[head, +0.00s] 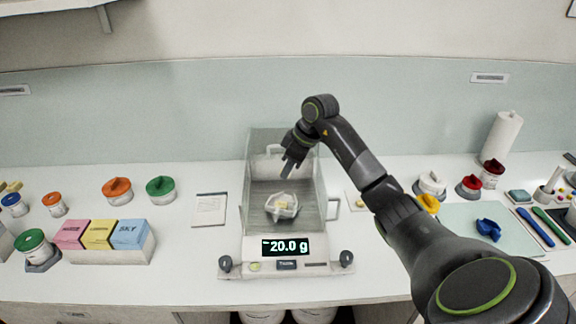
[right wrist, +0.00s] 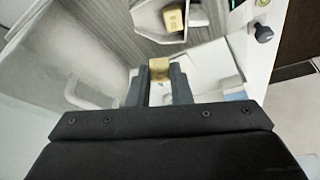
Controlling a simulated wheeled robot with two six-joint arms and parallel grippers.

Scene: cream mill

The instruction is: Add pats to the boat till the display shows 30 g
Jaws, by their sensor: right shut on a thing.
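The balance (head: 285,248) stands mid-counter with a glass draft shield, and its display (head: 286,246) reads 20.0 g. The white weighing boat (head: 282,207) sits inside on the pan, with yellow pats in it. It also shows at the top of the right wrist view (right wrist: 145,15), where a stamped pat (right wrist: 174,19) lies in it. My right gripper (head: 288,172) is inside the shield, above and behind the boat. In the right wrist view it is shut on a yellow pat (right wrist: 159,68), held apart from the boat. My left gripper is not in view.
The shield's walls (head: 318,190) stand close around my right gripper. Pink, yellow and blue boxes (head: 100,235) and lidded jars (head: 117,190) are at left. A green mat (head: 480,215) with a blue item (head: 488,229), jars and a paper roll (head: 502,135) are at right.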

